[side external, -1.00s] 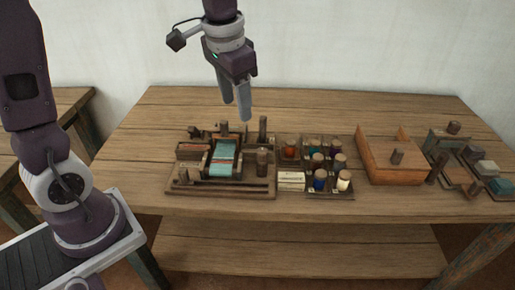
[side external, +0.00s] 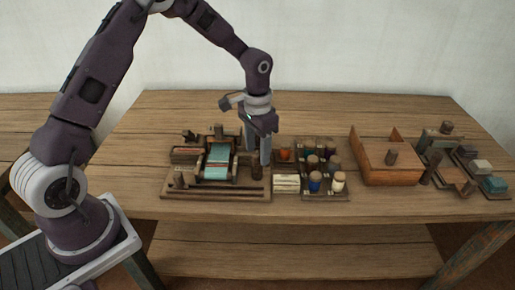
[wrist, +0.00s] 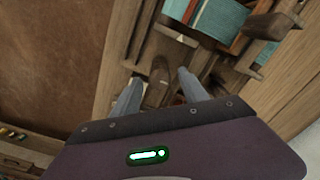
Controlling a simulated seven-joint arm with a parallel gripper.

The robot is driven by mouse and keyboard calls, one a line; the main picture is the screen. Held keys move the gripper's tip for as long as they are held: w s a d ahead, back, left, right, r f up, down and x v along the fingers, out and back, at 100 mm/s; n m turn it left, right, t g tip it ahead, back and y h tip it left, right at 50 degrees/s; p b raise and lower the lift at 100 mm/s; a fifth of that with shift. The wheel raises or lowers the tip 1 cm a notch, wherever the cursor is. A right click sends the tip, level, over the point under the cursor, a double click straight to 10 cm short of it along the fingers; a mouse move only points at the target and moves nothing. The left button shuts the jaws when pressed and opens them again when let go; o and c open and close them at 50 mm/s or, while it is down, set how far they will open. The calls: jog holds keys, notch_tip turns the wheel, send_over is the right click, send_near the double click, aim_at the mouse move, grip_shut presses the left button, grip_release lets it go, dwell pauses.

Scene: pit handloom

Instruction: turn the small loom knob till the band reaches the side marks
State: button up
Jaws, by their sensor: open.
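The small loom (side external: 218,185) stands at the left of the table, with teal cloth (side external: 217,160) stretched over its middle. The cloth also shows at the top of the wrist view (wrist: 222,15), beside reddish and pale stripes. A dark brown upright knob (side external: 257,173) stands at the loom's right side. My gripper (side external: 259,158) points down at this knob, fingers open. In the wrist view the knob (wrist: 159,68) lies between the two separated fingertips (wrist: 158,78); I cannot tell whether either finger touches it. The side marks are too small to make out.
A tray of spools and jars (side external: 325,185) stands close to the loom's right. Further right are an orange-brown wooden box (side external: 380,176) and a rack with small blocks (side external: 470,165). The table's front strip is clear.

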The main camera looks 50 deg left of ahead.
grip_shut()
jog(key=shift+m, duration=0.3)
jog(key=m, duration=0.3)
jog(key=shift+r+m, duration=0.1)
jog(key=shift+m, duration=1.8)
grip_release()
